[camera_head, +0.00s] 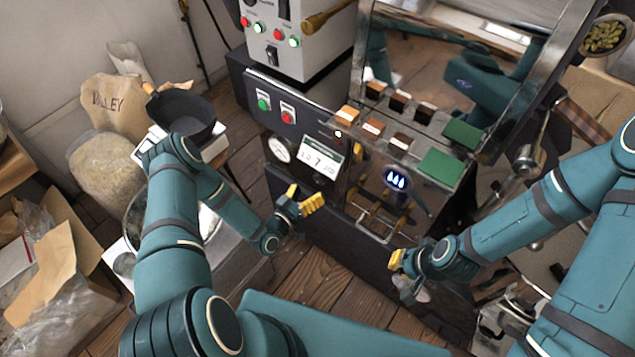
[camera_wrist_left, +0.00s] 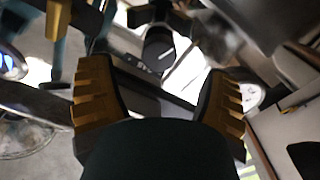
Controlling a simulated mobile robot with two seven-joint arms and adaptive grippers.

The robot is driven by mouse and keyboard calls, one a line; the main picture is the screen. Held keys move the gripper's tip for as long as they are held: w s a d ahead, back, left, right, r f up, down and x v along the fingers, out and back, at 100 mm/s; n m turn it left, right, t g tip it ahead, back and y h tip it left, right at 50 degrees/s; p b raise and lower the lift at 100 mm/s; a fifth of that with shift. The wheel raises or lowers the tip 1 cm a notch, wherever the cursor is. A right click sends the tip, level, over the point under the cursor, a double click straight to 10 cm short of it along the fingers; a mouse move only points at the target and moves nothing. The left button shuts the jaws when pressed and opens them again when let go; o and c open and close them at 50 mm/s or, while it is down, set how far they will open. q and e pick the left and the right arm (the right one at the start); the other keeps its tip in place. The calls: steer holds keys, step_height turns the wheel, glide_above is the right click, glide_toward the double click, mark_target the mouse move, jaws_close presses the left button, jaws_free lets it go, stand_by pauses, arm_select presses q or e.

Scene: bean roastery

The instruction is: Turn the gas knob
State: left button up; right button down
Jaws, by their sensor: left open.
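A dark round knob (camera_wrist_left: 158,47) with a white line on its face shows in the left wrist view, just beyond the gap between my fingers; I take it for the gas knob. In the head view I cannot clearly make it out. The blue flame display (camera_head: 397,179) glows on the roaster's front. My left gripper (camera_head: 307,201) has yellow ridged fingers and hangs in front of the panel, left of this display. In the left wrist view the gripper (camera_wrist_left: 160,85) is open and empty, apart from the knob. My right gripper (camera_head: 405,270) is lower right, its finger gap unclear.
Wood-toned samples (camera_head: 373,128) and green pads (camera_head: 442,167) lie on the ledge above. A black pan (camera_head: 181,115) and sacks stand at left.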

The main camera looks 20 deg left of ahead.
arm_select(q)
steer(key=v, duration=0.5)
steer(key=shift+s+a, duration=0.1)
steer(key=shift+s, duration=0.3)
steer(key=d+r+g, duration=0.1)
steer(key=d+g, duration=0.5)
steer(key=g, duration=0.1)
steer(key=s+d+r+g+y, duration=0.1)
steer(key=s+d+r+g, duration=0.1)
steer(key=s, duration=0.4)
steer(key=s+d+r+g+y, duration=0.1)
steer(key=s+d+r+g, duration=0.2)
steer(key=s+r+g, duration=0.1)
steer(key=shift+s+r+n+g, duration=0.15)
steer(key=shift+s+n+g, duration=0.25)
steer(key=shift+s+g, duration=0.6)
steer(key=shift+w, duration=0.15)
